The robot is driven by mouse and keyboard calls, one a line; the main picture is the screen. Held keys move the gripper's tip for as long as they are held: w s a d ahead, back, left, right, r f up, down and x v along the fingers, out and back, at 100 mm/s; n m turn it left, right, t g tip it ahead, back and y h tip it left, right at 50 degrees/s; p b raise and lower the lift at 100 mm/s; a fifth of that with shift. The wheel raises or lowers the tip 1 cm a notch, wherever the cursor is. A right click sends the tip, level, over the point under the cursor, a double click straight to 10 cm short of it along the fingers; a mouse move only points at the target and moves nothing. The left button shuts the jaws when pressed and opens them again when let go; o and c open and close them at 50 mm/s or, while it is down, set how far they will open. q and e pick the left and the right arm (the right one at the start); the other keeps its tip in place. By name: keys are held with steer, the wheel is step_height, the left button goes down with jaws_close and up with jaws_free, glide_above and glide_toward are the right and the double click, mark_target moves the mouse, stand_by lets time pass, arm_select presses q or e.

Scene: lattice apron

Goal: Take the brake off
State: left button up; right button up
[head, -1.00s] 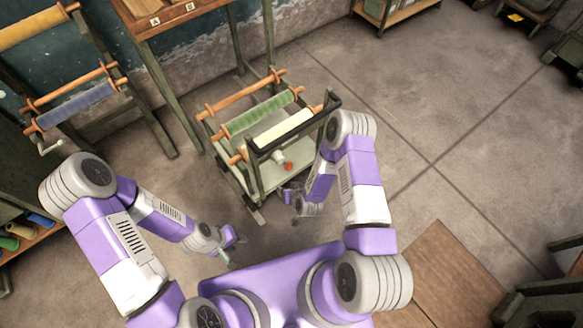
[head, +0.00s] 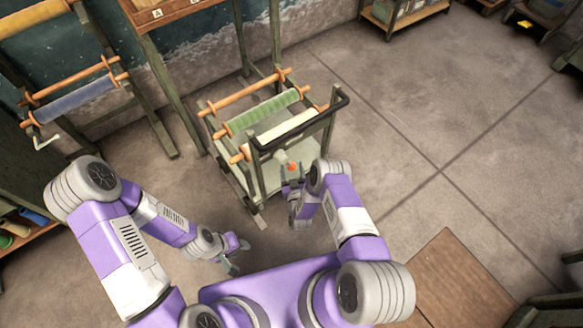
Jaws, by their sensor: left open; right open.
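A green-grey trolley (head: 262,176) with a dark push handle (head: 300,127) stands in the middle of the head view. A small red-tipped part (head: 292,166) shows low on its near side; it looks like the brake lever, though its setting is too small to tell. My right gripper (head: 292,175) is open at the trolley's near side, its fingers around or just in front of the red part. I cannot tell whether they touch it. My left gripper (head: 240,257) is open and empty, low above the floor, left of and nearer than the trolley.
The trolley carries a green roll (head: 264,111), a cream roll (head: 290,130) and an orange rod (head: 245,91). A rack with a blue roll (head: 76,101) and crank stands left. A wooden bench (head: 172,12) is behind. The floor (head: 400,110) to the right is clear.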

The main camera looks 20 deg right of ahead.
steer(key=shift+w+d, duration=0.1)
steer(key=shift+w, duration=0.75)
jaws_close()
